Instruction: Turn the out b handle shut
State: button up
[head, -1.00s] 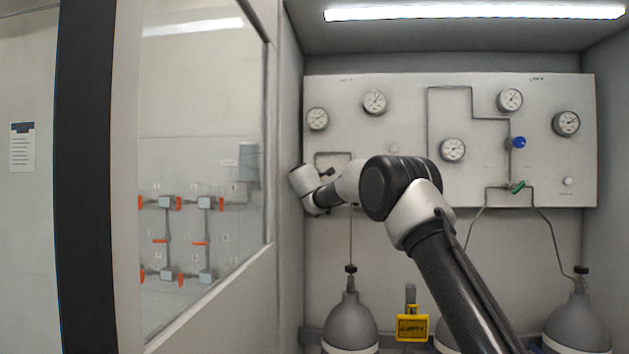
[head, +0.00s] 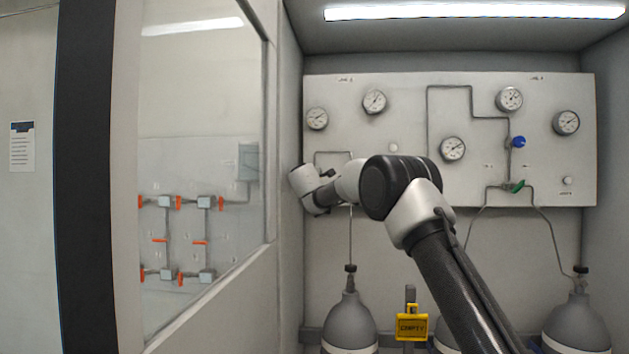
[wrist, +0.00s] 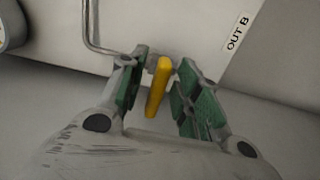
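The out b handle (wrist: 157,88) is a yellow lever in the wrist view, beside a white label reading OUT B (wrist: 237,33). My gripper (wrist: 162,95) has its two green-padded fingers apart, one on each side of the handle. The handle stands between the fingers, with a gap visible on both sides. In the head view my arm covers this part of the panel, and the handle is hidden there.
A grey panel (head: 400,95) carries several round gauges, thin pipes, a blue knob (head: 519,142) and a green handle (head: 518,187). Grey gas cylinders (head: 350,322) stand below, with a yellow EMPTY tag (head: 412,327) between them. A cabinet side wall (head: 289,120) is close left of my wrist.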

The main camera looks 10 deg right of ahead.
jog(key=v, duration=1.2)
